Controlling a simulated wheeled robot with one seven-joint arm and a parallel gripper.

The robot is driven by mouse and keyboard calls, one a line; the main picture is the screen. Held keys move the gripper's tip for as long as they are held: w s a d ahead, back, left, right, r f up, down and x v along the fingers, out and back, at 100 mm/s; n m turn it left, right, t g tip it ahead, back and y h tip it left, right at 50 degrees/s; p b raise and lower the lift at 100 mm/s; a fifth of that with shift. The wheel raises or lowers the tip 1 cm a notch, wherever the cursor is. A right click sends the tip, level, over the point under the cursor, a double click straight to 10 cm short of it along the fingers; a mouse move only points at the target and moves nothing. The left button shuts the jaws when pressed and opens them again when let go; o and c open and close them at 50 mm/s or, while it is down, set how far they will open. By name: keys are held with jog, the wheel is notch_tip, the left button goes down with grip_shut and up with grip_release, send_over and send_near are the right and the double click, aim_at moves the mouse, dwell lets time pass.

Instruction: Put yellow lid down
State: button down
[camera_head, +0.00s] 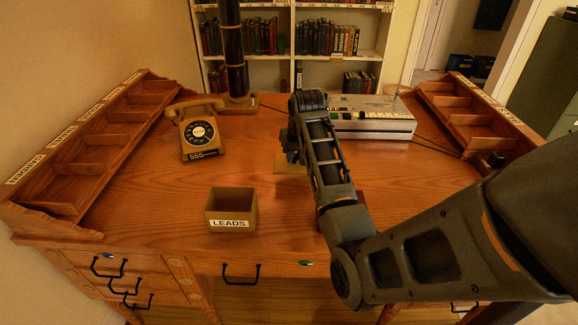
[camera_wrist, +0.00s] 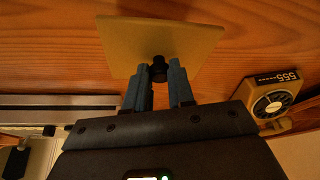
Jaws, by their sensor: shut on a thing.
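The yellow lid (camera_wrist: 190,42) is a flat square plate with a small dark knob (camera_wrist: 158,68), seen close up in the wrist view. My gripper (camera_wrist: 160,74) is shut on the knob. In the head view the lid (camera_head: 287,164) shows partly, just left of my arm, over the middle of the desk. My gripper (camera_head: 291,150) is mostly hidden there by my own wrist. I cannot tell whether the lid touches the desk top. An open yellowish box labelled LEADS (camera_head: 230,212) stands on the desk, in front and to the left of the lid.
A rotary telephone (camera_head: 198,133) stands at the back left of the wooden desk (camera_head: 130,210). A pale machine with keys (camera_head: 365,118) stands behind and right of my gripper. Pigeonhole racks (camera_head: 100,140) line both sides. Bare desk lies around the LEADS box.

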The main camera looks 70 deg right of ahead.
aim_at(288, 167)
jog(key=shift+w+a+f, duration=0.15)
jog(key=shift+w+f, duration=0.1)
jog(key=shift+w, duration=0.2)
jog(key=shift+w+a+f, duration=0.1)
jog(key=shift+w+f, duration=0.15)
jog(key=shift+w, duration=0.2)
jog(key=shift+w+f, duration=0.1)
jog(key=shift+f, duration=2)
jog(key=shift+f, duration=0.1)
jog(key=c, duration=1)
grip_release()
jog(key=shift+o, duration=0.2)
